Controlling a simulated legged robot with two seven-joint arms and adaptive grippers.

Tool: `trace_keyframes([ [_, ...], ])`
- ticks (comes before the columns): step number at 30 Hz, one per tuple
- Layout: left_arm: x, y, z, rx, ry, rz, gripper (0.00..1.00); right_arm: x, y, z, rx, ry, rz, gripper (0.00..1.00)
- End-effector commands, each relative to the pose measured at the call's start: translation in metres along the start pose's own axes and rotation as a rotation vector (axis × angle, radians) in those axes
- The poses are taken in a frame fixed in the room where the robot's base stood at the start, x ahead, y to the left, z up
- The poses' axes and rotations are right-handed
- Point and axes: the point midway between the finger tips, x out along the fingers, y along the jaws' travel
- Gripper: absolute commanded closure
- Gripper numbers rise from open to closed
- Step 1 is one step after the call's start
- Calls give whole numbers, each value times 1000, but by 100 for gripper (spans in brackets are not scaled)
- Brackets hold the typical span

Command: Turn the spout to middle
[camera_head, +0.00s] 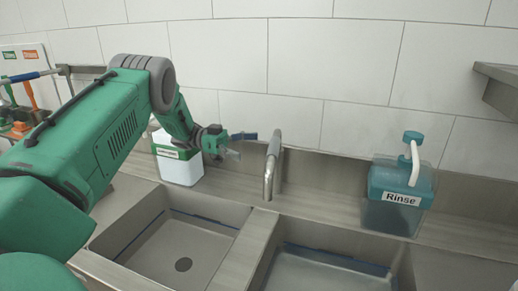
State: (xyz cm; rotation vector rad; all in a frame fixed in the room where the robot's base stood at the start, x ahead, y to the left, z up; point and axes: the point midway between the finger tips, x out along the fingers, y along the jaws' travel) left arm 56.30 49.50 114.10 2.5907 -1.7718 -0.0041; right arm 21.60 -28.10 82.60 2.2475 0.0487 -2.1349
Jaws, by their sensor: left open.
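The metal spout (271,165) stands at the back of the sink unit, near the divider between the two basins. Its end hangs over the divider's back part. My left gripper (240,146) is open and empty, just left of the spout and apart from it. Its arm reaches in from the left. My right gripper is not in view.
The left basin (183,240) is empty with a drain; the right basin (325,272) appears to hold water. A white container (180,168) stands behind my arm. A teal "Rinse" dispenser (398,197) stands at the right. A metal shelf (497,88) juts out at upper right.

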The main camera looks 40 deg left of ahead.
Motion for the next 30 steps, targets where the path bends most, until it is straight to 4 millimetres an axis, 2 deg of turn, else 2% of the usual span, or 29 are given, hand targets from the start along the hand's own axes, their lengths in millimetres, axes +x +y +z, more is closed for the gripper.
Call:
trace_keyframes([
  [3,-28,2,0,0,-3,-4,0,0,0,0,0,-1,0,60],
  [9,-61,5,-3,3,-6,-1,0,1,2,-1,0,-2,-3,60],
  [15,-77,7,-5,3,-5,1,0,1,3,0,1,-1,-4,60],
  [23,-82,7,-3,1,-3,0,0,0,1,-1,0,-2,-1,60],
  [24,-83,7,-3,1,-3,0,4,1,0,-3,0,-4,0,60],
  [25,-83,6,-2,1,-2,0,14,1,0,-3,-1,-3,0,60],
  [29,-82,7,-3,1,-2,0,60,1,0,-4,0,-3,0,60],
  [30,-82,7,-3,2,-3,0,74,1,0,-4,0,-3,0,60],
])
